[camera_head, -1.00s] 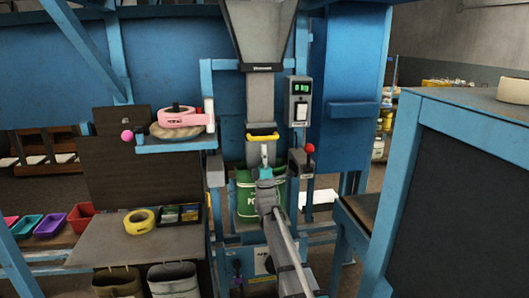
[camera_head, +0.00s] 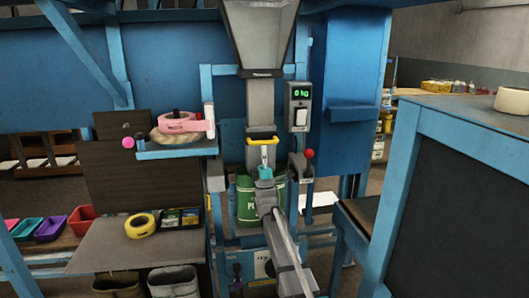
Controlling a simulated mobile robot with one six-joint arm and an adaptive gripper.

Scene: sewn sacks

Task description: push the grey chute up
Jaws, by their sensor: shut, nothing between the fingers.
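The grey chute (camera_head: 261,105) hangs upright below the grey hopper (camera_head: 262,35) in the middle of the head view. A yellow handle (camera_head: 262,139) crosses its lower part. My gripper (camera_head: 264,160) is shut and empty, its tip pointing up just under the yellow handle, in front of the chute's lower end. I cannot tell whether it touches the handle. A green sack (camera_head: 246,203) stands below the chute, partly hidden by my gripper and arm.
A control box (camera_head: 299,103) with a green display and a red-knobbed lever (camera_head: 308,155) sit right of the chute. A shelf with pink tape (camera_head: 180,123) is at left. A blue-framed table (camera_head: 470,115) stands at right.

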